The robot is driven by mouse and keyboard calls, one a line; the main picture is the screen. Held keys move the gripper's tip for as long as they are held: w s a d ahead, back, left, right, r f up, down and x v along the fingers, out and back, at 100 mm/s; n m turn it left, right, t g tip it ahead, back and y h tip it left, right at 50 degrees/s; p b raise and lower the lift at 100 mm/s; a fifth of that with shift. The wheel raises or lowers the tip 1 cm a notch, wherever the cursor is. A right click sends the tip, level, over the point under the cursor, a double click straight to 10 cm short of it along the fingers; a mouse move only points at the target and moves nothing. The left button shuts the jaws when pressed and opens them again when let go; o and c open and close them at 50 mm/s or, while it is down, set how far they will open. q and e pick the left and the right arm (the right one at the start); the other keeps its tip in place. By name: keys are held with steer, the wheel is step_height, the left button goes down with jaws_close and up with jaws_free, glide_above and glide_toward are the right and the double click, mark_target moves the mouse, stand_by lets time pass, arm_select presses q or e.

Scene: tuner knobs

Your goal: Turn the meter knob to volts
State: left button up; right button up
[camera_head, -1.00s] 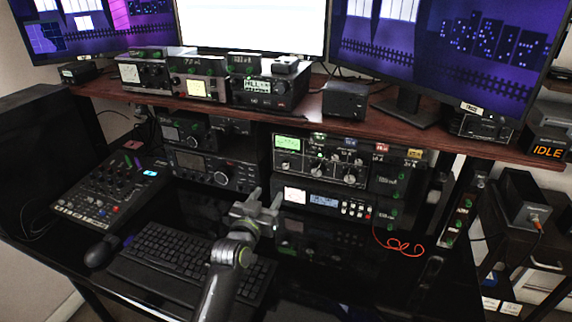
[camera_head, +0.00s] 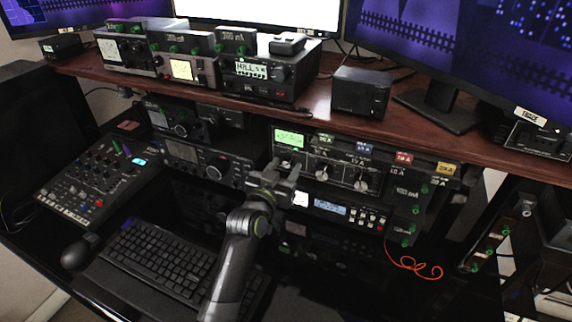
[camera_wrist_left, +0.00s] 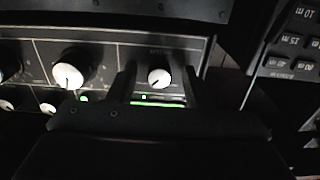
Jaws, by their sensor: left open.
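The radio panel (camera_head: 392,165) stands under the shelf, with a green lit display (camera_head: 289,138) at its left end. The meter knob (camera_wrist_left: 158,77), small with a pale face, shows in the left wrist view between my fingers, with clear space on both sides. Its label is too small to read. In the head view the knob sits below the green display, partly hidden by my gripper. My left gripper (camera_head: 284,172) is open in front of it; its fingers also show in the left wrist view (camera_wrist_left: 160,85). My right gripper is not in view.
Larger knobs (camera_head: 322,172) sit beside it on the same panel. A unit with a blue display (camera_head: 330,208) is just below. A keyboard (camera_head: 165,255) and mixer (camera_head: 95,185) lie to the left. The wooden shelf (camera_head: 310,105) overhangs the panel. An orange cable (camera_head: 412,265) hangs at right.

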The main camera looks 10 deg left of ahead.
arm_select(q)
steer(key=shift+s+r, duration=0.1)
steer(key=shift+s, duration=0.15)
steer(key=shift+c, duration=1.9)
steer(key=c, duration=0.6)
steer(key=shift+n+p, duration=0.4)
steer(key=n+p, duration=0.2)
steer(key=shift+r+n, duration=0.2)
steer(key=shift+n, duration=0.2)
steer(key=n+p, duration=0.2)
steer(key=n, duration=0.1)
steer(key=shift+n, duration=0.3)
steer(key=n+p, duration=0.2)
steer(key=n, duration=0.2)
steer(key=n+p, duration=0.1)
steer(key=n, duration=0.3)
steer(key=shift+f+n, duration=0.1)
steer(key=shift+n, duration=0.2)
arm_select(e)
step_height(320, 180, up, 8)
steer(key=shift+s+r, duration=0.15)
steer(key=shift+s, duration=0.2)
arm_select(q)
steer(key=shift+p, duration=0.3)
